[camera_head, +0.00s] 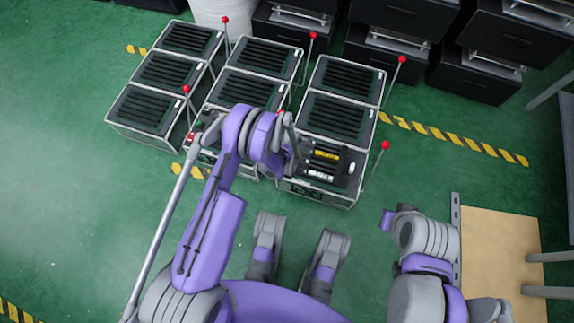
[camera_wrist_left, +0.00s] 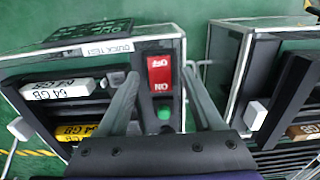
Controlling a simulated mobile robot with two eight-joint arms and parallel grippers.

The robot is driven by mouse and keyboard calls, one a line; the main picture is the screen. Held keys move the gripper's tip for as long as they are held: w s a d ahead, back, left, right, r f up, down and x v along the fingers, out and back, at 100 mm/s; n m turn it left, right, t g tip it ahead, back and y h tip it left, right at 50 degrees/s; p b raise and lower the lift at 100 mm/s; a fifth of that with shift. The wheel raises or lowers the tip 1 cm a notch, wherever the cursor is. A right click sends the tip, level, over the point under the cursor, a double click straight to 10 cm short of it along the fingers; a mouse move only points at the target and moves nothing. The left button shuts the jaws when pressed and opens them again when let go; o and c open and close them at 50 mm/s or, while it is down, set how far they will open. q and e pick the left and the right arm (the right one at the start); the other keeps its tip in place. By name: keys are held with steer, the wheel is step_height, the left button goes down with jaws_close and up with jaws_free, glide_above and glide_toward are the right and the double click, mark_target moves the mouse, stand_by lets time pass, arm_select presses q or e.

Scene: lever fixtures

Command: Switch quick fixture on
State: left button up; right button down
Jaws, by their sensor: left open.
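The quick fixture is the one marked QUICK TEST in the left wrist view (camera_wrist_left: 108,48); it appears to be the front box of the right column in the head view (camera_head: 317,189). It holds white and yellow 64 GB modules. Its red ON/OFF switch (camera_wrist_left: 160,72) shows upside down, with a green round button (camera_wrist_left: 164,113) close by. My left gripper (camera_wrist_left: 163,78) is open, one finger on each side of the red switch; contact cannot be told. In the head view my left wrist hides the switch. My right arm (camera_head: 425,240) is folded at right; its gripper does not show.
Several slotted boxes stand in three columns, with red-knobbed levers (camera_head: 385,146) at their right sides. A neighbouring box (camera_wrist_left: 232,75) lies beside the fixture across a narrow gap. Dark cabinets (camera_head: 480,75) line the back. Green floor is open at left.

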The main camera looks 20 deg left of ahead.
arm_select(q)
steer(key=shift+f, duration=0.4)
jaws_close()
steer(key=shift+w+g, duration=0.1)
steer(key=shift+g, duration=0.2)
steer(key=shift+w+g, duration=0.25)
steer(key=shift+g, duration=0.95)
steer(key=shift+w+g, duration=0.25)
steer(key=shift+g, duration=0.95)
